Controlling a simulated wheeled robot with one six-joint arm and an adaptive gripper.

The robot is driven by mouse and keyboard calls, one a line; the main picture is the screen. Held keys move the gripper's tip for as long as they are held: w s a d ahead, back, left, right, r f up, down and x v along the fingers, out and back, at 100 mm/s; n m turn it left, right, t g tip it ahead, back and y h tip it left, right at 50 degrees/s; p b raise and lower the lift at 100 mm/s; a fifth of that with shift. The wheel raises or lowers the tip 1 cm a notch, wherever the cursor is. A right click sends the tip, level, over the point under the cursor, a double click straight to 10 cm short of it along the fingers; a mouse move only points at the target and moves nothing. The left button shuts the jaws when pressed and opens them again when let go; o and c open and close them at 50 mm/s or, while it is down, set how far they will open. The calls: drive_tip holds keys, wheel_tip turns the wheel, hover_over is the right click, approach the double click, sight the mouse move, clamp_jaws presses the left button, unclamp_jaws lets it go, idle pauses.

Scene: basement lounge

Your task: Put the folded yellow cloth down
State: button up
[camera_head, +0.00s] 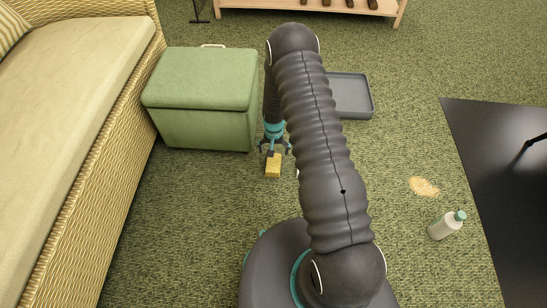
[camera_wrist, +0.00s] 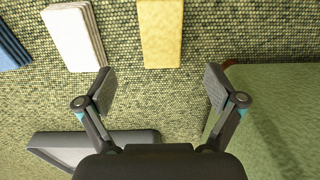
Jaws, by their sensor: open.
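The folded yellow cloth (camera_head: 273,166) lies on the green carpet just in front of the green ottoman. In the wrist view the folded yellow cloth (camera_wrist: 160,33) is a flat block at the top edge, partly cut off by the frame. My gripper (camera_head: 275,147) points down close to the cloth, on its far side in the head view. In the wrist view my gripper (camera_wrist: 160,86) has its fingers spread wide, with bare carpet between them. The cloth is beyond the fingertips and not between them.
A green ottoman (camera_head: 202,105) stands close left of my gripper. A folded white item (camera_wrist: 75,37) and a blue one (camera_wrist: 10,48) lie beside the cloth. A grey tray (camera_head: 351,96), a bottle (camera_head: 446,225), and a tan spill (camera_head: 424,187) are to the right.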

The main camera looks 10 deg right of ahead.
drive_tip(key=s+r+n+t, duration=0.1)
drive_tip(key=s+r, duration=0.1)
drive_tip(key=r, duration=1.6)
drive_tip(key=s+r+n+t, duration=0.1)
drive_tip(key=s+r, duration=0.2)
drive_tip(key=r, duration=1.5)
drive_tip(key=s+r+t, duration=0.2)
drive_tip(key=s+r, duration=1)
drive_tip(key=r, duration=0.1)
drive_tip(key=s+r+n, duration=0.1)
drive_tip(key=s+r, duration=0.1)
drive_tip(key=s, duration=0.5)
drive_tip(key=s+r+t, duration=0.1)
drive_tip(key=s+r, duration=0.1)
drive_tip(key=s, duration=0.5)
drive_tip(key=shift+s+a+r+n+t, duration=0.15)
drive_tip(key=shift+a+r+n+t, duration=0.15)
drive_tip(key=shift+n, duration=0.1)
drive_tip(key=shift+r, duration=0.1)
